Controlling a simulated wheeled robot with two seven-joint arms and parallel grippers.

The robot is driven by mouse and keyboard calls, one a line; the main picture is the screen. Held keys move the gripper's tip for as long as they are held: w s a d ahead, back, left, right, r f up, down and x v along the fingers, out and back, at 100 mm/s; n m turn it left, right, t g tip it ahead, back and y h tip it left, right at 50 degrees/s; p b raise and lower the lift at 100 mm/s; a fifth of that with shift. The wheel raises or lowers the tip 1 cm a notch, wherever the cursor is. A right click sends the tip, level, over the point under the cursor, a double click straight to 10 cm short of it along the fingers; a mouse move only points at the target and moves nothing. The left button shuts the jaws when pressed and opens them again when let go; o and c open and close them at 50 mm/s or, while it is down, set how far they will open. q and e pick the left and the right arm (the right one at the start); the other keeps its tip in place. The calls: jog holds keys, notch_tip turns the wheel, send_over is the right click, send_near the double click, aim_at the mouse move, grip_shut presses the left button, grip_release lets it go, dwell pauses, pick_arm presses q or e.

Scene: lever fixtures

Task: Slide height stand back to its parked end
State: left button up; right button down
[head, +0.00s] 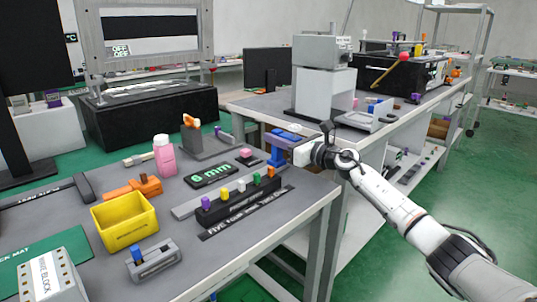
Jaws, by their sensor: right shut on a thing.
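A blue fixture (281,148) stands at the right edge of the near table; it appears to be the height stand. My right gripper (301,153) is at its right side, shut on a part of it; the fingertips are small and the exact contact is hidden. A grey flat rail (187,210) runs from the table's middle up to the right toward the blue fixture. A dark display reading "6 mm" (211,176) lies just left of the rail. My left gripper is not in view.
A black block with several coloured pegs (238,202) lies in front of the rail. A yellow bin (124,222), a pink bottle (164,155) and a grey switch box (153,258) stand to the left. Green floor (461,185) is free at right.

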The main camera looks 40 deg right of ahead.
jog(key=shift+d+r, duration=0.15)
jog(key=shift+d, duration=0.1)
jog(key=c, duration=1.5)
grip_release()
jog(key=shift+d, duration=0.1)
jog(key=shift+s+f, duration=0.2)
jog(key=shift+s, duration=0.05)
jog(key=shift+s+d+r, duration=0.1)
jog(key=shift+s+d, duration=0.15)
jog(key=shift+s, duration=1.35)
jog(key=shift+s+d+f, duration=0.1)
jog(key=shift+s+d, duration=0.15)
jog(key=shift+s, duration=1.35)
jog(key=shift+s+d+r, duration=0.1)
jog(key=shift+s+d, duration=0.15)
jog(key=shift+s, duration=1.35)
